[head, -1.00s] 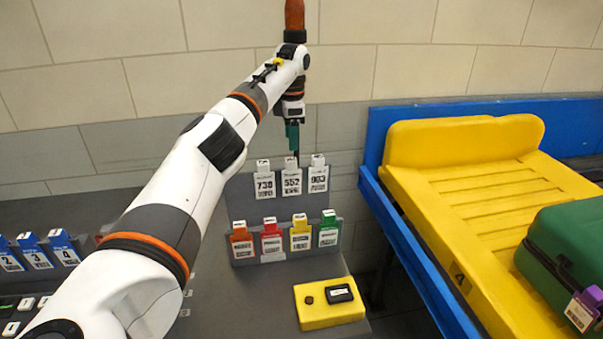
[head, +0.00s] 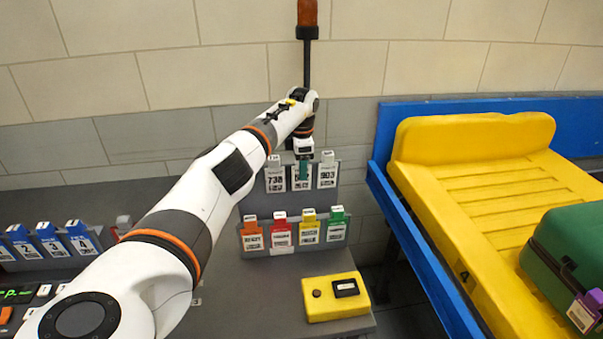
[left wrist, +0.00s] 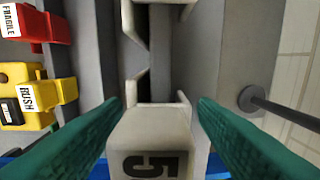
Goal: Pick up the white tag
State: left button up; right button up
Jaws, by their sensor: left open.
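Three white tags stand in the upper row of the grey rack: one marked 730 (head: 276,181), a middle one (head: 302,185) and one marked 903 (head: 327,176). My left gripper (head: 304,168) points down over the middle tag and hides its upper part. In the left wrist view, the open green fingers (left wrist: 160,104) lie on either side of a white tag top (left wrist: 152,140) marked 5. Gaps show between the fingers and the tag. My right gripper is not in view.
Orange (head: 252,238), red (head: 281,236), yellow (head: 309,231) and green (head: 337,228) tags fill the lower row. A yellow box (head: 334,306) sits in front. The conveyor's blue side rail (head: 420,255) is at the right. A dark pole (head: 307,65) stands behind.

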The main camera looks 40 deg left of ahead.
pick_arm(q)
jog(key=shift+c, duration=0.4)
jog(key=c, duration=1)
jog(key=shift+r, duration=0.1)
jog(key=shift+r, duration=0.6)
notch_tip(320, 180, up, 6)
jog(key=shift+s+d+f+b, duration=0.1)
jog(key=shift+d+b, duration=0.05)
jog(key=shift+b, duration=0.7)
jog(key=s+d+b, duration=0.1)
jog(key=s+d, duration=0.2)
jog(key=s+d+b, duration=0.2)
jog(key=s+d, duration=0.1)
jog(key=d, duration=0.1)
jog(key=s+d+b, duration=0.1)
jog(key=s+d, duration=0.2)
jog(key=d, duration=0.1)
